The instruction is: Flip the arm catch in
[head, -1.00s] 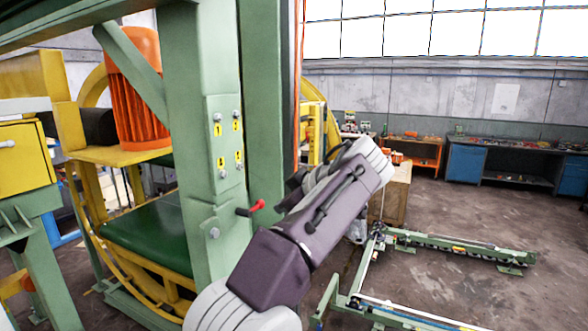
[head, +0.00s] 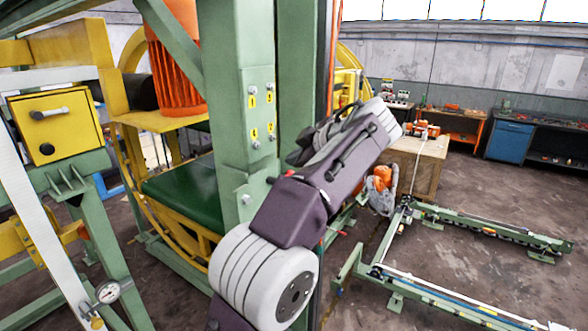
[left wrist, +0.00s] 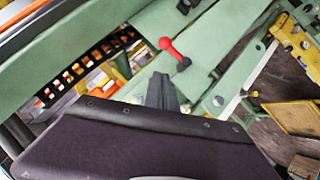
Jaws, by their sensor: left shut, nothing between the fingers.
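The catch is a small lever with a red knobbed handle (left wrist: 172,50) on a green beam in the left wrist view. In the head view only a bit of its red end (head: 289,173) and a dark stub show beside the green post (head: 262,100); my left arm hides the rest. My left gripper (left wrist: 162,88) is shut and empty, its fingertips just short of the red handle in the left wrist view, apart from it as far as I can see. In the head view the gripper (head: 298,157) is dark and partly hidden by my forearm. My right gripper is out of view.
Yellow machine parts, an orange motor (head: 176,70) and a green belt (head: 185,195) stand left of the post. A yellow box (head: 58,125) is at the far left. A low green rail frame (head: 480,230) lies on the floor at right. Open floor lies beyond it.

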